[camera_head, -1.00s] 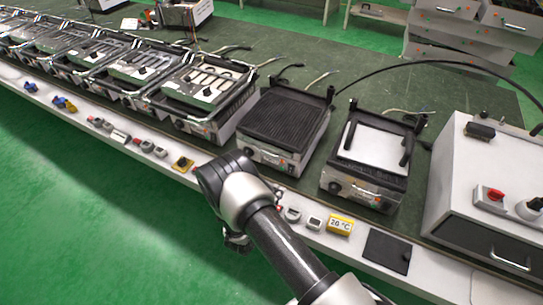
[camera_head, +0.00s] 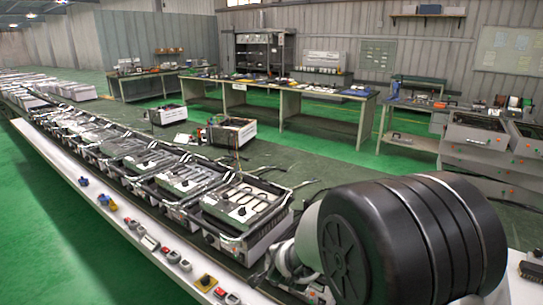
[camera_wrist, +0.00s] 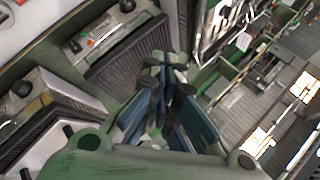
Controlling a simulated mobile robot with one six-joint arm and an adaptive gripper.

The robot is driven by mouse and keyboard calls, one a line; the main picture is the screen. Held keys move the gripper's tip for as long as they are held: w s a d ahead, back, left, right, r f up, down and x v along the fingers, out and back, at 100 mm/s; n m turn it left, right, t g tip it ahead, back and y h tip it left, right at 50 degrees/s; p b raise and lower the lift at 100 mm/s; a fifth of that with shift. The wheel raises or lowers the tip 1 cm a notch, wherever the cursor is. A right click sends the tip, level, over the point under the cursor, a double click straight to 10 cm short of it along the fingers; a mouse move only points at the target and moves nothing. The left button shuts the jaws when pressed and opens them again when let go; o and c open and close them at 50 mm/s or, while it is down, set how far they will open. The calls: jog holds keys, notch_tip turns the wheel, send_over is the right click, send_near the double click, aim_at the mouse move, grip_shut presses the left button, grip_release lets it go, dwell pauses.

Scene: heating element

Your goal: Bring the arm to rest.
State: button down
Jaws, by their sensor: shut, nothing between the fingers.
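My gripper (camera_wrist: 166,75) shows in the wrist view with its fingers together and nothing between them. It is over the bench, beside a ribbed black grill plate (camera_wrist: 128,66). In the head view a large dark joint of my arm fills the lower right, close to the camera. It hides the bench behind it, and I cannot make out the gripper's fingers there.
A row of heating units (camera_head: 241,208) with open frames runs along the bench from lower middle to far left. Small switches and a yellow block (camera_head: 206,283) lie on the white front ledge. Work tables (camera_head: 318,103) and grey drawer cabinets (camera_head: 475,140) stand behind.

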jog(key=s+d+r+n+g+y, duration=0.15)
jog(key=s+d+r+n, duration=0.25)
jog(key=s+r+n, duration=0.8)
jog(key=s+d+n+g+h, duration=0.1)
jog(key=s+d, duration=0.2)
jog(key=s, duration=0.9)
jog(key=s+d+r+n+g+h, duration=0.1)
jog(key=s+d, duration=0.3)
jog(key=s, duration=0.7)
jog(key=shift+s+d+g, duration=0.25)
jog(key=shift+s+g, duration=0.15)
jog(key=shift+g, duration=0.35)
jog(key=c, duration=2.3)
grip_release()
